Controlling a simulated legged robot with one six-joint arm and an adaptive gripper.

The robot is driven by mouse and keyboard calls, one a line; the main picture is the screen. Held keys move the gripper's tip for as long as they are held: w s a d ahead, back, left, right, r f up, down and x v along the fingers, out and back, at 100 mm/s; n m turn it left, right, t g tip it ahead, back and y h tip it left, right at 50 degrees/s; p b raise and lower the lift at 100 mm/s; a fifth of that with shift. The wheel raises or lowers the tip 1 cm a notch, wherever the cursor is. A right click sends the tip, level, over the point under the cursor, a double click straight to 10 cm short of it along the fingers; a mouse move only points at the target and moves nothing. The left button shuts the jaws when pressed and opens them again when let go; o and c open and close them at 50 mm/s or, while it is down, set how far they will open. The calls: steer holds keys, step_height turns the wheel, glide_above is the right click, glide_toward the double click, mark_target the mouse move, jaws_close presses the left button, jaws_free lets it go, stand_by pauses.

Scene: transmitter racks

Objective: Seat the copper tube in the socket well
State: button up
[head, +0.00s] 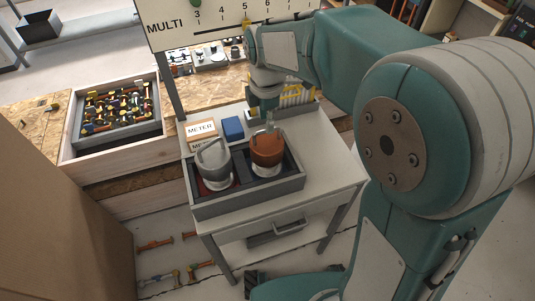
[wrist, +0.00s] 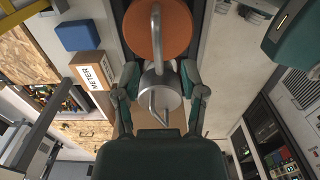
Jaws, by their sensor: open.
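The copper tube (head: 267,150) is a squat orange-brown cylinder with a grey bail handle. It stands in the right compartment of a grey two-part tray (head: 250,196) on a white table. In the wrist view its orange top (wrist: 143,38) and handle lie just beyond my fingertips. My gripper (wrist: 161,72) is open and empty, hanging low over the tray near the copper tube. In the head view it (head: 267,100) is small and partly hidden. A silver, handled cylinder (head: 215,163) stands in the left, red-floored compartment. I cannot tell which part is the socket well.
A cardboard METER box (head: 201,134) and a blue block (head: 232,128) stand behind the tray. A MULTI scale board (head: 215,22) rises in front of the view. The table's right side is clear.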

mark_target(265, 131)
step_height(265, 131, down, 4)
steer(key=shift+w+a+f, duration=0.15)
steer(key=shift+f, duration=0.1)
jaws_close()
steer(key=shift+r, duration=0.15)
